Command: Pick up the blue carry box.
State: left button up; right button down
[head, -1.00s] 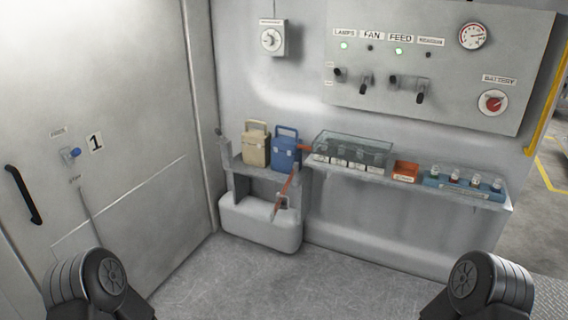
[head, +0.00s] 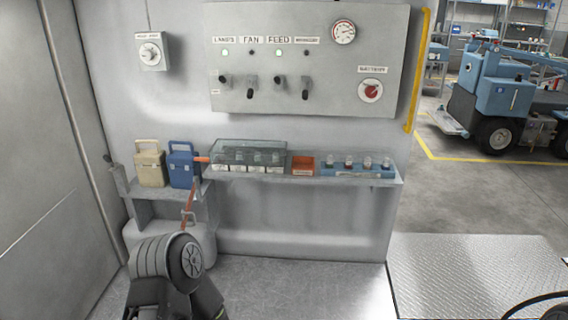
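The blue carry box (head: 183,168) stands upright on the left part of the grey wall shelf, with its handle up. A beige carry box (head: 150,168) stands close on its left. A red-orange bar (head: 200,159) is just to the right of the blue box. My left arm shows at the bottom, in front of and below the shelf. Neither gripper is in view.
The shelf (head: 395,181) also holds a clear-lidded case (head: 247,155), an orange bin (head: 303,165) and a blue tray of small bottles (head: 340,169). A control panel (head: 308,60) hangs above. Floor (head: 270,290) before the shelf is clear; a metal tread plate (head: 470,270) lies right.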

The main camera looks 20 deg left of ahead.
aim_at(182, 165)
jog(key=z, duration=3.55)
jog(key=k+z, duration=0.3)
jog(key=k, duration=0.65)
jog(key=k+l+z, duration=0.1)
jog(key=k+z, duration=0.25)
jog(key=k, duration=0.65)
jog(key=k+z, duration=0.15)
jog(key=k, duration=1.9)
jog(key=u, duration=2.85)
